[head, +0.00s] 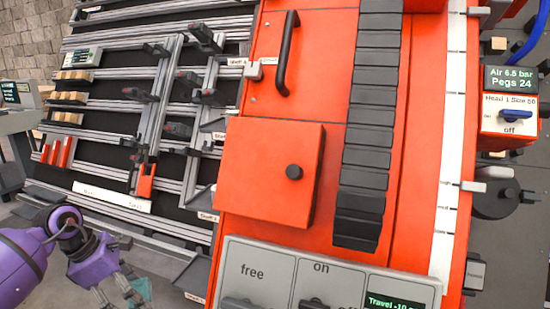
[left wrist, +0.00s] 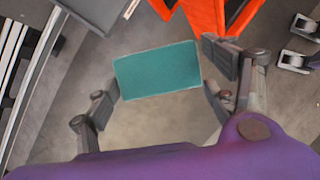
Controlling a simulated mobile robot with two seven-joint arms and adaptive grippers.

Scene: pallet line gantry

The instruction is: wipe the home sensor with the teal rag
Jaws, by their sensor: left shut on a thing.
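The teal rag (left wrist: 158,71) is a flat rectangle between the two fingers of my left gripper (left wrist: 160,80) in the left wrist view. The gripper is shut on it and holds it above the grey floor. In the head view my left gripper (head: 122,291) is at the bottom left, beside the red gantry, and a bit of the teal rag (head: 141,289) shows at its fingers. I cannot tell for sure which part is the home sensor. My right gripper is in neither view.
The red gantry body (head: 275,115) has a black handle (head: 288,53), a box door with a knob (head: 270,170) and a grey switch panel (head: 325,275). A rack of grey rails (head: 110,110) with several tools lies to the left. A small shelf (head: 192,277) juts out near the gripper.

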